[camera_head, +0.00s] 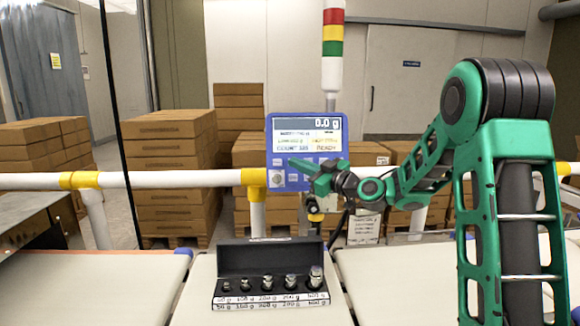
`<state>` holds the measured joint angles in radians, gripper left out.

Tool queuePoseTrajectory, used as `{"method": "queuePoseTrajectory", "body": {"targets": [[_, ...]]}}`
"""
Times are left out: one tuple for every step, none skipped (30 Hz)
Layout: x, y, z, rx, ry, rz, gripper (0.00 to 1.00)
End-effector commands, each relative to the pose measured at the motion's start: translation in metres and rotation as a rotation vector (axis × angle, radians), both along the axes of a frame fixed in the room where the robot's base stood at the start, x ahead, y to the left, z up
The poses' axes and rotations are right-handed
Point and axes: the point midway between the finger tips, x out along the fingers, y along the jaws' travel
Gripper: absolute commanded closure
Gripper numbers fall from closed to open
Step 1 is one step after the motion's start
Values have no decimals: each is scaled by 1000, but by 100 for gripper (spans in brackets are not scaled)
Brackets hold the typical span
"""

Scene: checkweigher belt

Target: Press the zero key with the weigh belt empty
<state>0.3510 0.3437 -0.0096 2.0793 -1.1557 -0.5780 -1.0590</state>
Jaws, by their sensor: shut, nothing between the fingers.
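The blue checkweigher panel (306,128) hangs at the rail in the middle of the view. My green gripper (298,165) is shut and empty, in front of the panel's lower part, pointing left and covering some of the keys. I cannot tell whether it touches the panel. The middle belt section (196,295) is pale. An open black case of weights (270,258) appears to stand over it.
Other pale belt sections lie left (90,285) and right (400,285). A white rail (210,178) with yellow joints crosses behind them. A red, yellow and green light tower (333,40) rises above the panel. Stacked cartons (170,160) stand behind the rail.

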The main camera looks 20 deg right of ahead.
Motion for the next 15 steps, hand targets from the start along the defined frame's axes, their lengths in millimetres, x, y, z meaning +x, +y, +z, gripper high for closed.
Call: {"method": "queuePoseTrajectory", "body": {"targets": [[0,0,0,0,0,0,100],[-1,0,0,0,0,0,100],[-2,1,1,0,0,0,100],[-4,1,2,0,0,0,100],[-6,1,2,0,0,0,100],[-10,2,3,0,-1,0,100],[-12,2,4,0,-1,0,100],[-14,3,5,-1,0,0,100],[-18,4,5,-1,0,0,100],[-20,4,6,-1,0,0,100],[-23,5,7,-1,0,0,100],[-26,5,8,-2,-1,0,100],[-28,6,9,-1,0,0,100],[-31,6,9,-1,0,0,100],[-34,7,10,-1,-1,-1,100]]}}
